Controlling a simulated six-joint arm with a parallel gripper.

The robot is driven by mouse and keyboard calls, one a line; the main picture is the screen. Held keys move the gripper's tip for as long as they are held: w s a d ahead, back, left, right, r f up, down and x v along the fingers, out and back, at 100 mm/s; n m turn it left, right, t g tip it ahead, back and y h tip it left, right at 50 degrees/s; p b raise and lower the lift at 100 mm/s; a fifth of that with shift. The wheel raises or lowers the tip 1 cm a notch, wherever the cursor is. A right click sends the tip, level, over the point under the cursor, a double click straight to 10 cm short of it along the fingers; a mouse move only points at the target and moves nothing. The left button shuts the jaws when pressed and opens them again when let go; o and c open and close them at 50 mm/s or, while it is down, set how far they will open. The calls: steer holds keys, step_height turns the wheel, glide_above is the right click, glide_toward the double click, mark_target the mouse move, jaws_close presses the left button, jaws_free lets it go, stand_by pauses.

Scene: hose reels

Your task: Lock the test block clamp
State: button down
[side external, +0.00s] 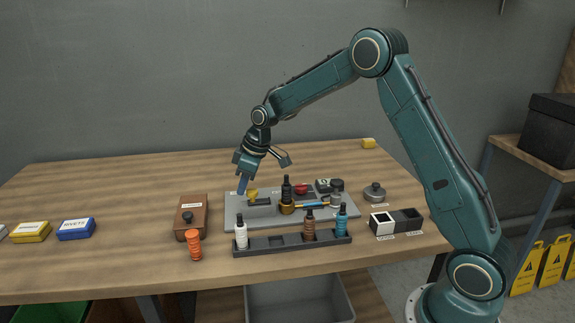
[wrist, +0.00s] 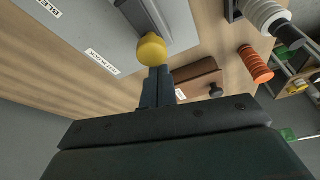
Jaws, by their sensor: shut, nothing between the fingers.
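The clamp's lever with a yellow ball knob (side external: 252,192) stands at the left end of the grey plate (side external: 235,214). In the wrist view the yellow knob (wrist: 151,49) sits at the end of a grey bar (wrist: 147,18), just beyond my fingertips. My gripper (side external: 242,191) points down beside the knob, on its left in the side view. In the wrist view my gripper (wrist: 158,73) has its fingers together and empty, with the tips very near the knob. I cannot tell whether they touch it. White labels (wrist: 103,62) lie on the plate.
A rack (side external: 275,244) with white, brown and blue bottles stands in front of the plate. A brown box (side external: 190,213) and an orange ribbed piece (side external: 194,246) are to the left. A black bottle (side external: 287,189) stands on the plate. The table's back left is clear.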

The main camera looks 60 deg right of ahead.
mark_target(255, 189)
steer(key=shift+s+d, duration=0.95)
steer(key=shift+d, duration=0.1)
steer(key=shift+s+d, duration=0.25)
steer(key=shift+s, duration=0.1)
steer(key=shift+f, duration=0.1)
steer(key=shift+w+a, duration=0.45)
steer(key=shift+w, duration=0.3)
steer(key=shift+w+a, duration=0.35)
steer(key=shift+w, duration=0.2)
steer(key=shift+w+a, duration=0.3)
steer(key=shift+w, duration=0.25)
steer(key=v, duration=1)
